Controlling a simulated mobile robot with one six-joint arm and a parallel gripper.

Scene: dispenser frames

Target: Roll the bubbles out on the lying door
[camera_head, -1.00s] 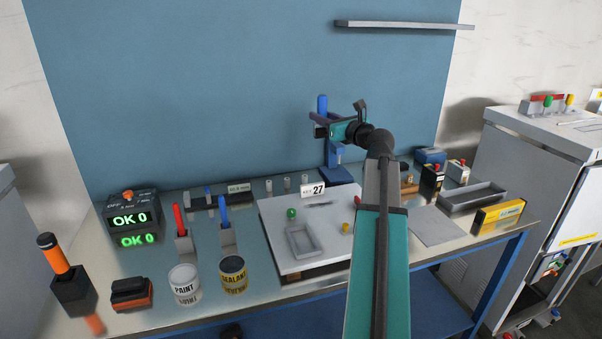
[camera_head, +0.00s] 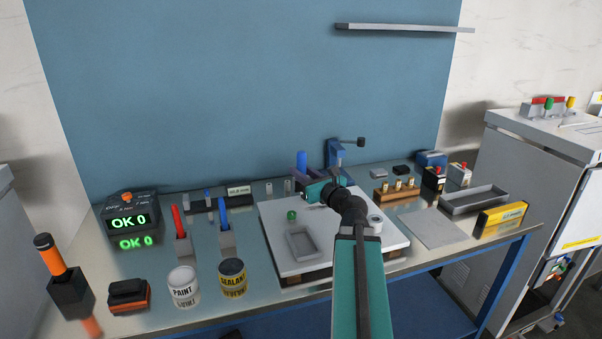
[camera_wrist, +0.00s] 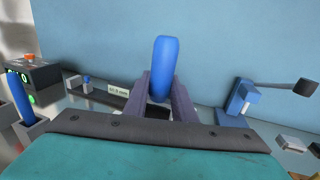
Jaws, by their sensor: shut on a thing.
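The door (camera_head: 275,228) lies flat on the bench as a white panel with a grey-framed window (camera_head: 304,243) and a green knob (camera_head: 292,215). My gripper (camera_head: 302,180) is over the panel's far edge, its jaws shut on a blue-handled tool (camera_head: 301,160). In the wrist view the blue handle (camera_wrist: 163,68) stands upright between the purple-grey fingers (camera_wrist: 163,98). The tool's lower end is hidden, so I cannot tell whether it touches the door. I cannot make out any bubbles. My arm covers part of the panel.
A blue stand (camera_head: 337,155) with a sideways arm is just behind my gripper. Paint (camera_head: 184,287) and sealant (camera_head: 233,278) cans stand in front left. A white roll (camera_head: 376,223) is at the panel's right side. A grey tray (camera_head: 473,199) lies right.

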